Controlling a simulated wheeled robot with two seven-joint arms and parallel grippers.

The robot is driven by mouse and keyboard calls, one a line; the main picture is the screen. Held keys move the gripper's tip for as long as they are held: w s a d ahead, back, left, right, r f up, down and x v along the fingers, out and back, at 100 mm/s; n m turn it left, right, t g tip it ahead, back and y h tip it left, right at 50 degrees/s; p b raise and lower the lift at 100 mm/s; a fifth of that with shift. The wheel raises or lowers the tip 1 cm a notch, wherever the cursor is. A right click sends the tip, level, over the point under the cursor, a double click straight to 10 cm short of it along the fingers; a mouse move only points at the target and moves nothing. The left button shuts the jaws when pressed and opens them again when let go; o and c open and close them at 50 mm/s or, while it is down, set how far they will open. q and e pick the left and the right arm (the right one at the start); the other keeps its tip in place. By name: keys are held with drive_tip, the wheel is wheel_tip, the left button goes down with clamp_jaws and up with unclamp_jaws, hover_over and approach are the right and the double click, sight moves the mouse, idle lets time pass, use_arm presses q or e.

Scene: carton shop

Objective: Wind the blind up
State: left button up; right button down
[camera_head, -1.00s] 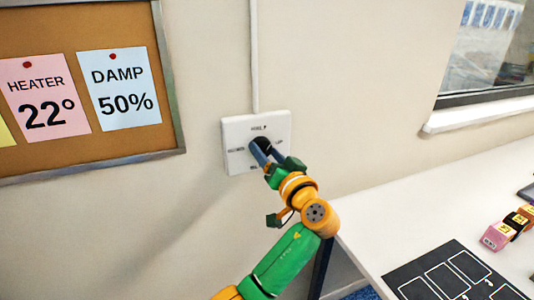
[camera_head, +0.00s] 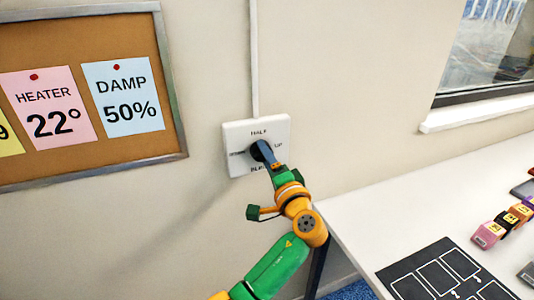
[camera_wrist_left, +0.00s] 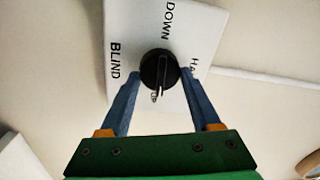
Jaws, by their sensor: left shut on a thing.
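The blind switch is a white wall plate (camera_head: 240,134) with a round black knob (camera_head: 256,150). HALF is at its top, UP at the right, BLIND at the bottom; the left label is blurred, but reads DOWN in the left wrist view. My left gripper (camera_head: 265,153) is shut on the knob, partly covering it. In the left wrist view the knob (camera_wrist_left: 152,66) sits between the two blue-grey fingers, and its pale line runs along the DOWN side to the opposite side. Which end points cannot be told. My right gripper is not in view.
A window (camera_head: 482,50) with a white sill is at the upper right; no blind is discernible there. A white table (camera_head: 390,205) holds a black outlined mat (camera_head: 420,268) and several coloured blocks (camera_head: 488,235). A corkboard (camera_head: 70,165) with notes hangs at left.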

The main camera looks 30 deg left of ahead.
use_arm(q)
drive_tip(key=shift+m, duration=0.5)
drive_tip(key=o, duration=1.4)
drive_tip(key=b+v, duration=0.2)
drive_tip(key=v, duration=0.5)
drive_tip(key=shift+a, duration=0.1)
